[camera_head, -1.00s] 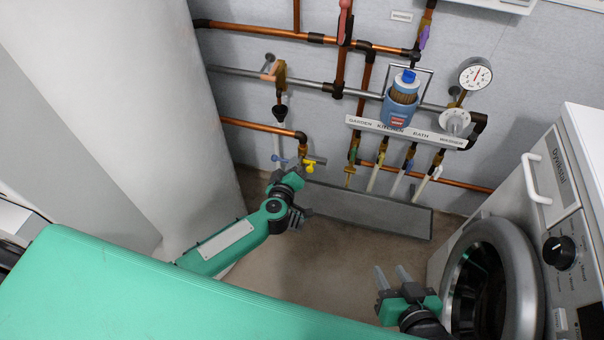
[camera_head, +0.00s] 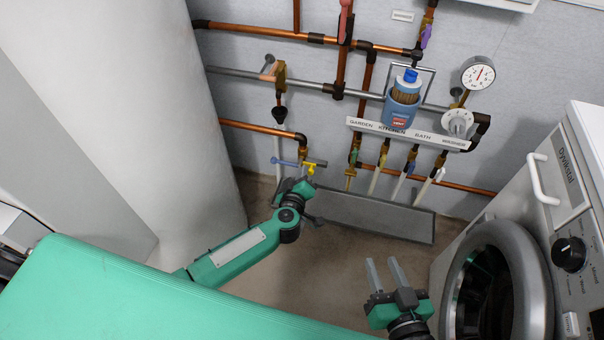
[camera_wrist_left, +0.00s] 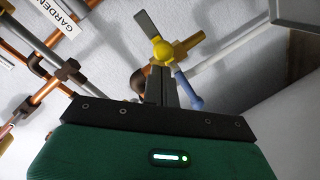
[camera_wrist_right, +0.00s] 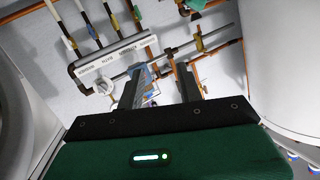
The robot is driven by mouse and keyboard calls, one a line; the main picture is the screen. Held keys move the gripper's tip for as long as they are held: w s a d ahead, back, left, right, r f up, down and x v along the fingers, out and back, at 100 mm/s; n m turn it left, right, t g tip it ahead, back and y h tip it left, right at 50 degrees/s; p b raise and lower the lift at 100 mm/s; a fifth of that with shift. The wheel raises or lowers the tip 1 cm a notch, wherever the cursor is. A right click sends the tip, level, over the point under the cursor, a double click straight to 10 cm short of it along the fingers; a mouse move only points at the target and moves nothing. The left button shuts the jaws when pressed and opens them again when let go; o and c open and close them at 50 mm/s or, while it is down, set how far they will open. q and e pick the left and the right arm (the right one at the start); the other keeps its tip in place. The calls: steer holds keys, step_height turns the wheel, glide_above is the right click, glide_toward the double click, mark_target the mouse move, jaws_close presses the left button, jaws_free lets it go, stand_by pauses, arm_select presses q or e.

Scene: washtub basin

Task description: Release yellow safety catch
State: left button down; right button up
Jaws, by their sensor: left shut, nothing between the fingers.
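The yellow safety catch (camera_head: 311,168) is on the valve at the lower left of the pipework. My right gripper (camera_head: 384,262) is open and empty, left of the washing machine.
Copper pipes (camera_head: 262,127) and several labelled valves line the wall. A grey drain channel (camera_head: 370,214) lies below them. The washing machine (camera_head: 548,190) stands right. The floor between the arms is clear.

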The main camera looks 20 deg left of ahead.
arm_select(q)
steer(key=shift+d+p, duration=1.4)
steer(key=shift+p, duration=0.1)
arm_select(e)
steer(key=shift+s+d+f+g+h, duration=0.2)
steer(key=shift+d+f+g+h, duration=0.15)
steer(key=shift+d+g, duration=0.4)
steer(key=shift+s+d+f+g+h, duration=0.3)
steer(key=shift+d+g+h, duration=0.15)
steer(key=shift+d+g, duration=0.25)
steer(key=shift+s+d+f+g+h, duration=0.15)
steer(key=shift+d+f+g+h, duration=0.2)
steer(key=shift+d+g, duration=0.4)
